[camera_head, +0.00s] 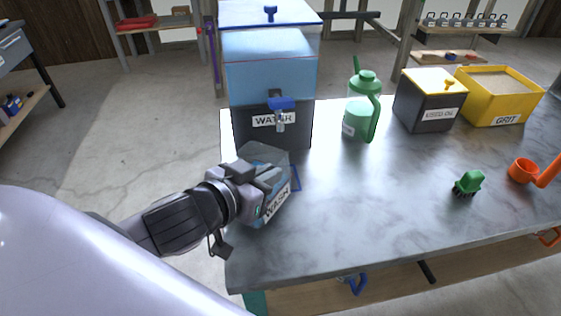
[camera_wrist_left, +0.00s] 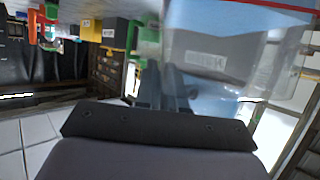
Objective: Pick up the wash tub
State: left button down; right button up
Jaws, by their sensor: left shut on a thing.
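The wash tub (camera_head: 276,207) is a small clear, bluish tub with a WASH label, near the left edge of the grey counter (camera_head: 360,220). My left gripper (camera_head: 268,178) comes in from the left and is shut on the tub, covering part of it. The tub looks tilted in the head view. Whether its bottom touches the counter is hard to tell. In the left wrist view, my left fingers (camera_wrist_left: 165,88) are close together beside a large see-through surface. My right gripper does not show.
A blue-and-black WATER tank (camera_head: 271,80) stands just behind the tub. A green-lidded jug (camera_head: 362,105), a dark USED OIL box (camera_head: 430,100), a yellow GRIT bin (camera_head: 498,96), a green brush (camera_head: 468,183) and an orange scoop (camera_head: 523,171) stand to the right. The counter's front middle is clear.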

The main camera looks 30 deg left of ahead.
pick_arm(q)
jog(key=s+a+p, duration=0.1)
jog(key=s+p, duration=0.4)
jog(key=s, duration=0.3)
jog(key=shift+s+p, duration=0.2)
jog(key=shift+p, duration=0.1)
jog(key=shift+a+r, duration=0.1)
